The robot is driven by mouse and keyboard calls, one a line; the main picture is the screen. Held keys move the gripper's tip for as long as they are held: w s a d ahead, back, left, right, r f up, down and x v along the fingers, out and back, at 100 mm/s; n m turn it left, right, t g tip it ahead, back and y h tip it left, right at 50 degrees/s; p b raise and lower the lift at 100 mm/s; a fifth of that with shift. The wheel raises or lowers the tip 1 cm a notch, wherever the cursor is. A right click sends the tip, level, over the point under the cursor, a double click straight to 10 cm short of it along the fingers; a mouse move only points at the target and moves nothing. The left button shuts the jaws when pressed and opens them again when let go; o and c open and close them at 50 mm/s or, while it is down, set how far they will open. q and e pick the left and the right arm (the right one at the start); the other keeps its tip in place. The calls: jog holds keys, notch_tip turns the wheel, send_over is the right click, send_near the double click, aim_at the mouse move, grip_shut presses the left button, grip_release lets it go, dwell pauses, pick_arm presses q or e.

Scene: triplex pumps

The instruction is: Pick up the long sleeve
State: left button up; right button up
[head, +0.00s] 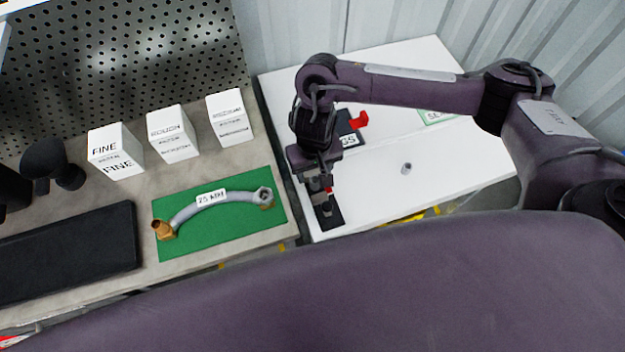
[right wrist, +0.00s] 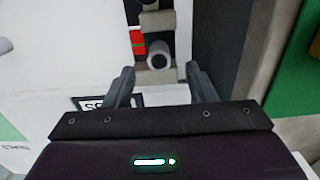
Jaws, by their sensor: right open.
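A grey sleeve (right wrist: 160,55) shows end-on in the right wrist view, at a light block with a red and green mark beside it. My right gripper (right wrist: 161,82) is open, with one finger on either side below the sleeve in that view and a gap to each; it is not gripping it. In the head view the right gripper (head: 325,180) points down over the dark fixture (head: 328,213) and hides most of the sleeve area. Another small grey cylinder (head: 405,168) stands alone on the white table. I cannot tell which is the long sleeve. My left gripper is not in view.
The white table (head: 375,205) is mostly clear around the lone cylinder. A dark labelled block (head: 346,139) with a red part (head: 358,120) stands behind the gripper. At left, a grey hose (head: 225,196) lies on a green mat (head: 180,244), near white boxes (head: 173,133).

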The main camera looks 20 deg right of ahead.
aim_at(315, 179)
jog(key=f, duration=0.3)
jog(key=shift+s+f, duration=0.25)
jog(key=shift+f, duration=0.4)
jog(key=shift+c, duration=0.3)
jog(key=c, duration=0.9)
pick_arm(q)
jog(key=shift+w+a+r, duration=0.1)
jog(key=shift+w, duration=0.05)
pick_arm(e)
grip_shut()
